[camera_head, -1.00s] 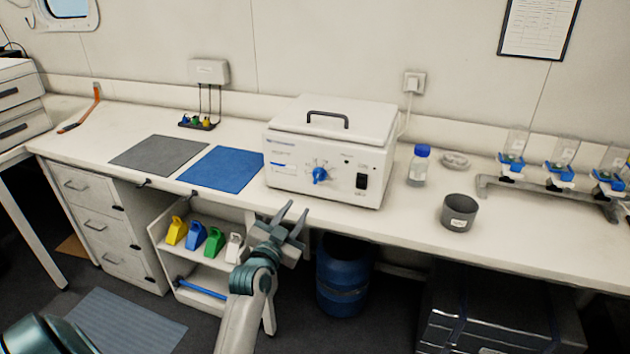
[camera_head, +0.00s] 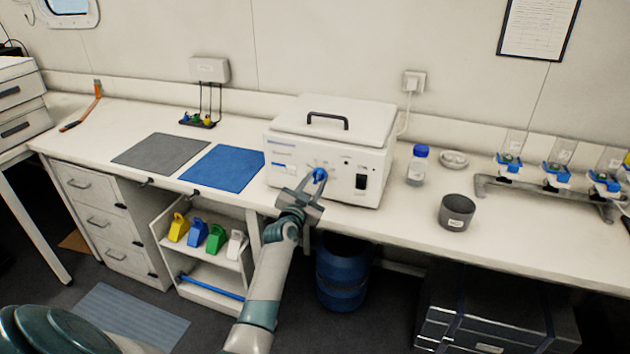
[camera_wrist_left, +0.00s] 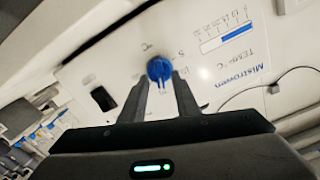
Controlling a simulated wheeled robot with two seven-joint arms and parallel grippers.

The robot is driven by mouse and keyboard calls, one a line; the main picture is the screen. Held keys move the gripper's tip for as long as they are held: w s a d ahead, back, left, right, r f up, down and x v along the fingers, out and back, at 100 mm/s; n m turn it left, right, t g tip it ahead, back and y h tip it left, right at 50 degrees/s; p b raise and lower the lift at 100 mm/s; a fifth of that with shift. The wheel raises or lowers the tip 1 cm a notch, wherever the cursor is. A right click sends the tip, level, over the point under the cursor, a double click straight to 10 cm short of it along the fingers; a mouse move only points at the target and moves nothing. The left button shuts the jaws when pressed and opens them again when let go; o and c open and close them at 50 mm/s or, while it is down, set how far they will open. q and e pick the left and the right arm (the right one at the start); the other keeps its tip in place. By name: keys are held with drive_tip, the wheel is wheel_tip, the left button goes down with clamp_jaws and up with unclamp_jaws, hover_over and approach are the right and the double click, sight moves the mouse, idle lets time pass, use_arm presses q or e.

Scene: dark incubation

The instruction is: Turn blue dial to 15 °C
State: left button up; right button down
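The blue dial (camera_head: 320,175) is on the front panel of the white incubator box (camera_head: 285,178), which stands on the bench. My left gripper (camera_head: 309,184) is right in front of the dial. In the left wrist view, the dial (camera_wrist_left: 160,69) shows at the tips of my left gripper (camera_wrist_left: 161,82). The two fingers look apart, with tips at the dial's near edge; I cannot tell whether they touch it. Printed marks ring the dial, but they are too small to read surely. A temperature scale (camera_wrist_left: 226,35) is printed beside it. My right gripper is not in view.
A black switch (camera_head: 361,181) is on the panel right of the dial. A blue-capped bottle (camera_head: 417,165) and a grey cup (camera_head: 457,212) stand to the right. A blue mat (camera_head: 222,168) lies left of the box. Below is an open shelf (camera_head: 205,262).

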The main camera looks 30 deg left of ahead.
use_arm(q)
drive_tip(key=shift+w+a, duration=0.1)
drive_tip(key=shift+w, duration=0.25)
clamp_jaws()
drive_tip(key=shift+n, duration=0.4)
drive_tip(key=n, duration=0.3)
drive_tip(key=shift+a, duration=0.1)
drive_tip(key=shift+a+n+p, duration=0.1)
drive_tip(key=shift+n+p, duration=0.25)
drive_tip(key=shift+n, duration=1.75)
drive_tip(key=shift+f, duration=0.1)
